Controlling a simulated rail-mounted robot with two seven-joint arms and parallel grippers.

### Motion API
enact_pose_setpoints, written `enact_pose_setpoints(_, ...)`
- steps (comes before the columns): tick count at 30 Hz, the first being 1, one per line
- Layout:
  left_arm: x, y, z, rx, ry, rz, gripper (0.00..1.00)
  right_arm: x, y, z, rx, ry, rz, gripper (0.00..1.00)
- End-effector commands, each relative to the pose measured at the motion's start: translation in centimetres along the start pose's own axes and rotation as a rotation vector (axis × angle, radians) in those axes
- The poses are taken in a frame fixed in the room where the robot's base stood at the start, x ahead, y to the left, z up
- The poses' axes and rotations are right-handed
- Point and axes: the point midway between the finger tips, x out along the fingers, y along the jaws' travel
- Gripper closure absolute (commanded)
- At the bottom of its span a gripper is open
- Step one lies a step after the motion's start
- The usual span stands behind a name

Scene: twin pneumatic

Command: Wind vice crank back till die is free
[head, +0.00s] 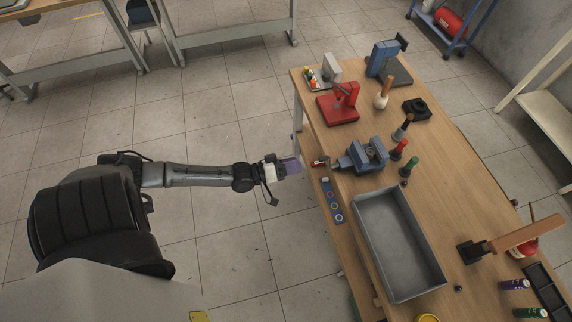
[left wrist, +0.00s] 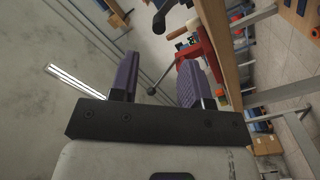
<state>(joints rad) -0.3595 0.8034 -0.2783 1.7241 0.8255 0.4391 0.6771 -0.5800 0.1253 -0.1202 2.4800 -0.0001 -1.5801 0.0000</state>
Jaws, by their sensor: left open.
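The blue vice (head: 366,156) sits at the near-left edge of the wooden bench in the head view. Its crank (head: 320,163), with a reddish end, sticks out past the edge toward my left gripper (head: 298,164). My left gripper is off the bench edge, a short gap from the crank. In the left wrist view, the purple fingers of my left gripper (left wrist: 160,62) are apart with nothing clamped between them. A thin grey rod with a dark ball end shows beyond them. I cannot make out the die in the vice jaws. My right gripper is not in view.
A grey tray (head: 399,247) stands on the bench in front of the vice. A red press (head: 339,104) stands behind it. Red (head: 399,149) and green (head: 411,166) handled tools stand right of the vice.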

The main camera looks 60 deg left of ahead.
Motion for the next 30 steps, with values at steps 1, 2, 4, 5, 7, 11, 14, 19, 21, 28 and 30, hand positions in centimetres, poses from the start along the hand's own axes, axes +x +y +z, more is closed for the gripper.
enact_pose_setpoints(1,-0.7,0.0,0.0,0.000,-0.002,-0.002,0.57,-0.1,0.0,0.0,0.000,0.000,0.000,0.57)
enact_pose_setpoints(2,-1.0,0.0,0.0,0.000,-0.002,-0.001,0.57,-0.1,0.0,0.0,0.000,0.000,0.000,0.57)
enact_pose_setpoints(4,-1.5,0.0,0.0,0.001,-0.001,-0.001,0.57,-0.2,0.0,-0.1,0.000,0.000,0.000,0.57)
enact_pose_setpoints(5,-1.7,0.0,0.0,0.001,-0.002,-0.001,0.57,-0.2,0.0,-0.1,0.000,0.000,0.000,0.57)
enact_pose_setpoints(7,-2.0,0.0,0.0,0.001,-0.001,-0.001,0.57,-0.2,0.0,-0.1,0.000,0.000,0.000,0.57)
enact_pose_setpoints(11,-2.3,0.0,0.0,0.000,0.001,0.001,0.57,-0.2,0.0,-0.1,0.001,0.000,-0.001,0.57)
enact_pose_setpoints(14,-2.3,0.0,0.0,0.000,0.001,0.001,0.57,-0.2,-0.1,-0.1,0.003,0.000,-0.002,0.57)
enact_pose_setpoints(19,-2.3,0.0,0.0,0.000,0.000,0.001,0.57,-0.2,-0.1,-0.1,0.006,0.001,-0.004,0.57)
enact_pose_setpoints(21,-2.3,0.0,0.0,0.000,0.000,0.001,0.57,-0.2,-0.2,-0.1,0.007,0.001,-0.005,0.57)
enact_pose_setpoints(28,-2.3,0.0,0.0,0.000,0.000,0.000,0.57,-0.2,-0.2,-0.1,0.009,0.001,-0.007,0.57)
enact_pose_setpoints(30,-2.3,0.0,0.0,0.001,0.000,0.000,0.57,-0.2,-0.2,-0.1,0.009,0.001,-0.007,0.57)
